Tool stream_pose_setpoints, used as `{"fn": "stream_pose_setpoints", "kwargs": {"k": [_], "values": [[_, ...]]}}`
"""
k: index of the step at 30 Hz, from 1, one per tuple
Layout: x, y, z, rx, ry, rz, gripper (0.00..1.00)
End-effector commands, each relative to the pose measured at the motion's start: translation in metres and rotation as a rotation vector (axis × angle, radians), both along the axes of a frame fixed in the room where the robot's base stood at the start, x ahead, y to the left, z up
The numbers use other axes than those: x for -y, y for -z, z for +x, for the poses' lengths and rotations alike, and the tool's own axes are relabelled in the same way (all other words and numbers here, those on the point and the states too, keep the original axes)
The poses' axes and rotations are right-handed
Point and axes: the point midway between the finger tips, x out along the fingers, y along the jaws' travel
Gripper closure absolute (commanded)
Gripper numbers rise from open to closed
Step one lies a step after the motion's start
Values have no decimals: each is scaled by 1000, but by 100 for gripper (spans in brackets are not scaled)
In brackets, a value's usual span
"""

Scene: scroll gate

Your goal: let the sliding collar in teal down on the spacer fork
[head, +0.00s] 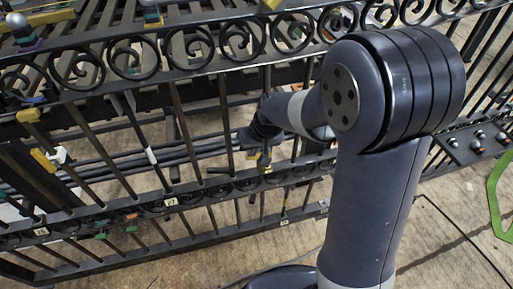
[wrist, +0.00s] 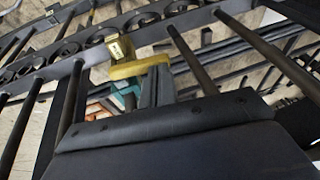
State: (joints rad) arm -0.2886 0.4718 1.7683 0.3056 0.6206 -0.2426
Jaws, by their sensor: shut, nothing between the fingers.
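My gripper (head: 263,150) is at the gate's bars, low in the middle of the head view, partly behind my own arm. In the wrist view its fingers (wrist: 155,85) are shut with nothing between them. A yellow piece (wrist: 140,68) lies across the fingertips' area, beside a small numbered tag (wrist: 115,48); whether it touches the fingers or is the spacer fork, I cannot tell. A teal patch (wrist: 131,85) shows just past the fingers, among orange and white ones, partly hidden. I cannot tell whether it is the sliding collar.
The black gate has upright bars (head: 180,120) and a scrollwork rail (head: 200,48). Yellow pieces (head: 42,160) and small green pieces (head: 101,236) sit on it at left. A numbered tag (head: 170,202) is on the lower rail.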

Motion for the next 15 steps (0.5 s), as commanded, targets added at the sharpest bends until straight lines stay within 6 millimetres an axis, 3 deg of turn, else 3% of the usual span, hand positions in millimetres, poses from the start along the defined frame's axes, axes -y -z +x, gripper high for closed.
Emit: {"fn": "stream_pose_setpoints", "kwargs": {"k": [8,15], "values": [[0,-6,1,1,0,0,100],[2,-39,3,2,1,1,100]]}}
